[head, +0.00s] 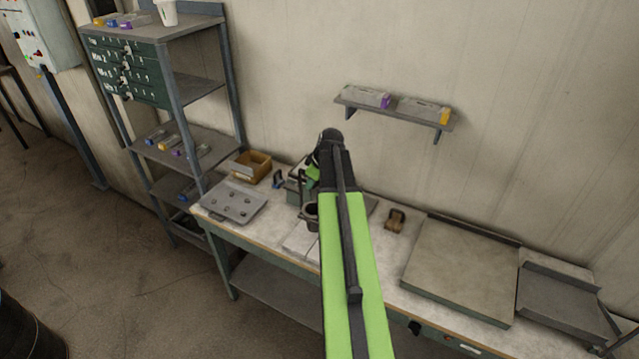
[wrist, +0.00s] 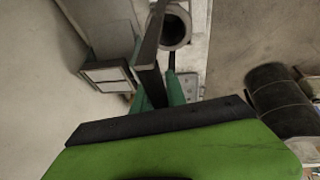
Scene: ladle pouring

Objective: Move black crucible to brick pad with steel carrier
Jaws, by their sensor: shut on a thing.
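The black crucible (head: 311,211) shows beside my arm over the workbench, partly hidden by it. In the wrist view the crucible (wrist: 176,43) is a dark round mouth beyond my fingers. My gripper (wrist: 168,92) is shut on what looks like the handle of the steel carrier (wrist: 172,66), a thin dark bar running toward the crucible. Whether the carrier is around the crucible or only beside it, and whether the crucible is raised, I cannot tell. The pale brick pad (head: 299,241) lies on the bench just in front of the crucible, partly behind my arm.
A grey tray with holes (head: 232,203) and an orange-brown bin (head: 251,165) stand left on the workbench (head: 383,252). A small brown block (head: 395,220) and a large flat slab (head: 462,268) are to the right. A wall shelf (head: 395,109) is above. A dark barrel (wrist: 280,96) stands on the floor.

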